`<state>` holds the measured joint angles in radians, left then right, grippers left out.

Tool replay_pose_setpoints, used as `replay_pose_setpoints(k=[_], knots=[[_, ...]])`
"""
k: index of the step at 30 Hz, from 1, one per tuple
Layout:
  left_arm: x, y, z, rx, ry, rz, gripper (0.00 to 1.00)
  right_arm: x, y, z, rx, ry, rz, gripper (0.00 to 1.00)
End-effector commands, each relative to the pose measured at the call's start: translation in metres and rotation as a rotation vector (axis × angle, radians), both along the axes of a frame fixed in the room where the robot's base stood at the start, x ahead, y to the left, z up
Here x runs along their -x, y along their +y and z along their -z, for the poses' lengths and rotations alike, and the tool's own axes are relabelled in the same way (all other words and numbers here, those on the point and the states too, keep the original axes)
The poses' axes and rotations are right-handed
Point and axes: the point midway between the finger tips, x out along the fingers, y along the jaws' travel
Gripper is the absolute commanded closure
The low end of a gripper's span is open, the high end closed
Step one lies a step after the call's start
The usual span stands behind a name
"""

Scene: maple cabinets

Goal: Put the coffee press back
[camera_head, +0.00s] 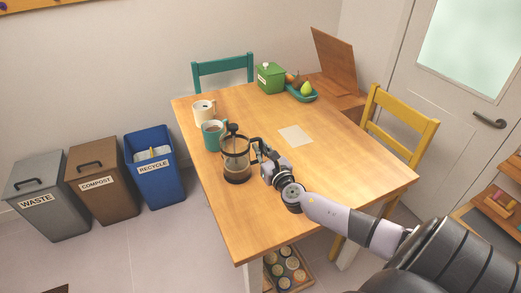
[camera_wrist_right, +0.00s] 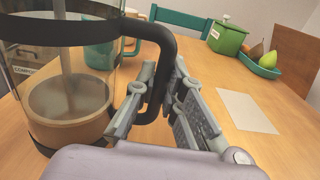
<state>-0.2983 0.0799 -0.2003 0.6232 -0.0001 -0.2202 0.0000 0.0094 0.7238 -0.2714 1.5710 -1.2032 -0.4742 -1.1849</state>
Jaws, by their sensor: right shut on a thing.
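The coffee press (camera_head: 236,160) is a glass jug with black bands, a black plunger knob and a black handle. It stands upright at the left part of the wooden table (camera_head: 330,165), and I cannot tell whether its base touches the tabletop. My right gripper (camera_head: 264,157) is shut on its handle, from the right side. In the right wrist view the coffee press (camera_wrist_right: 70,85) fills the left, with brown liquid low inside. There the fingers of my right gripper (camera_wrist_right: 155,105) lie on both sides of the black handle. My left gripper is not in view.
A teal mug (camera_head: 212,135) stands just behind the press, and a cream mug (camera_head: 203,112) farther back. A pale sheet (camera_head: 296,135) lies mid-table. A green box (camera_head: 271,78) and a teal fruit dish (camera_head: 302,94) stand at the back. The right tabletop is clear.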

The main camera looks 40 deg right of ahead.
Motion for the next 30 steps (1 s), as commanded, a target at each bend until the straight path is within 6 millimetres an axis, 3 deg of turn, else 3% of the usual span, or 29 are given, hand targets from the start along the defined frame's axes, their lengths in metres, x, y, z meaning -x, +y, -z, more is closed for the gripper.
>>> replay_pose_setpoints(k=[5, 6, 14, 26, 30], knots=[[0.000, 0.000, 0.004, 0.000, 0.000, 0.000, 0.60, -0.001, -0.001, 0.001, -0.001, -0.007, 0.001, 1.00], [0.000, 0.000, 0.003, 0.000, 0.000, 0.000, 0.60, 0.000, 0.000, 0.003, 0.000, 0.000, 0.000, 0.88], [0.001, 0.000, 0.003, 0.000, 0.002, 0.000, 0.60, 0.000, 0.000, 0.003, 0.000, 0.000, 0.000, 0.71], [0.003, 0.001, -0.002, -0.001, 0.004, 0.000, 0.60, 0.001, 0.000, -0.002, 0.001, 0.000, 0.000, 0.70], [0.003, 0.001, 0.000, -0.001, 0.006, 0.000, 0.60, 0.021, 0.005, 0.001, 0.000, 0.004, -0.002, 0.70]])
